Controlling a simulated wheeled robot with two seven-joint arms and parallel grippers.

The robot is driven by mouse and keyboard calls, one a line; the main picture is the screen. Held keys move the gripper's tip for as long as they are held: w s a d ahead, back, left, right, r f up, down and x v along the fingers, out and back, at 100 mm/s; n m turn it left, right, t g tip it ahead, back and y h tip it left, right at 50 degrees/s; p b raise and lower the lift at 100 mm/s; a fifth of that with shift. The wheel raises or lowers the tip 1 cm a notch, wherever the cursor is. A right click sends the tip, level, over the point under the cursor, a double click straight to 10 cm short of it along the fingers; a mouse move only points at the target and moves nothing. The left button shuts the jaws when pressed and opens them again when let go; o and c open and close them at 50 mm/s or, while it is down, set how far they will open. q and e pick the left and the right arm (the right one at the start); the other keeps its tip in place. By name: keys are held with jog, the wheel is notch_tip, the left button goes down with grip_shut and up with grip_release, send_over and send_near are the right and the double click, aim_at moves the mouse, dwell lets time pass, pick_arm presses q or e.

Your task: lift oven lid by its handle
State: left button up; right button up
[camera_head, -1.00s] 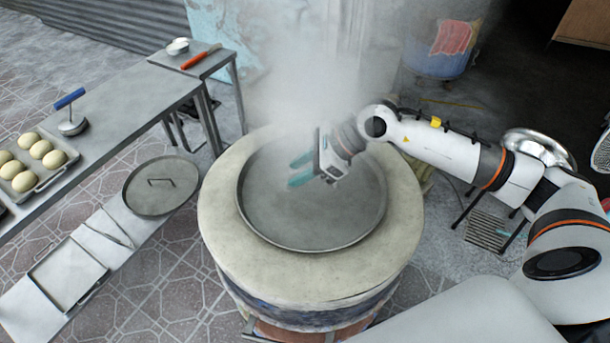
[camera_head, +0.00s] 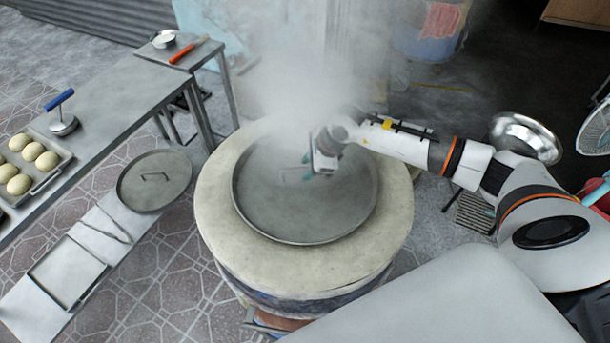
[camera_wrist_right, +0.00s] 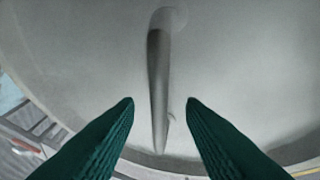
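The oven lid (camera_head: 275,215) is a round grey metal disc on top of the barrel oven (camera_head: 215,215). My right gripper (camera_head: 304,168) is over the lid, right of its middle, partly veiled by steam. In the right wrist view, the lid's bar handle (camera_wrist_right: 158,85) runs nearly upright in the picture. The two green fingers of the right gripper (camera_wrist_right: 160,103) are apart, one on each side of the handle, with visible gaps. I cannot tell how far below the fingertips the bar lies. My left gripper is not in view.
Thick steam (camera_head: 300,70) rises behind the gripper. A metal table (camera_head: 110,105) at left carries a tray of dough balls (camera_head: 30,165) and a blue-handled tool (camera_head: 61,112). Another round lid (camera_head: 155,182) lies on a low bench. A metal bowl (camera_head: 526,138) is at right.

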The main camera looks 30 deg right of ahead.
jog(key=shift+x, duration=1.15)
grip_shut()
jog(key=shift+w+r, duration=0.15)
jog(key=shift+r, duration=0.05)
